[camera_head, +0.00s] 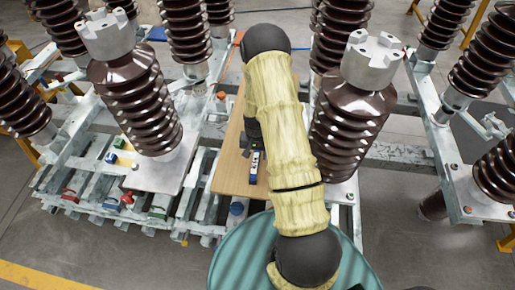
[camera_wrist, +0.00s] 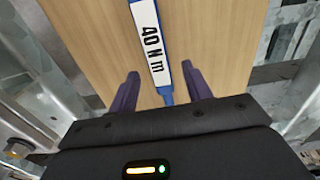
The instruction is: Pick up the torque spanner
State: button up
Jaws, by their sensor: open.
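The torque spanner (camera_wrist: 153,42) is blue with a white label reading "40 N m". It lies on a wooden board (camera_wrist: 95,30) in the wrist view. My gripper (camera_wrist: 160,82) is open, with one dark purple finger on each side of the spanner's narrow blue part. I cannot tell how far above the board the fingers are. In the head view the spanner (camera_head: 254,167) shows as a small blue and white piece on the board beside my arm. My arm in its cream sleeve hides part of the board there, and the gripper is mostly hidden.
Tall brown ribbed insulators (camera_head: 150,105) stand to the left of the board, and another (camera_head: 345,130) stands close on its right. Grey metal frames (camera_head: 100,185) surround them. A teal round surface (camera_head: 240,255) is at the front. Open grey floor shows at the right.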

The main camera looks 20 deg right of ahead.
aim_at(256, 157)
jog(key=shift+f+p, duration=0.45)
jog(key=shift+f, duration=1.35)
jog(key=shift+c, duration=0.4)
grip_shut()
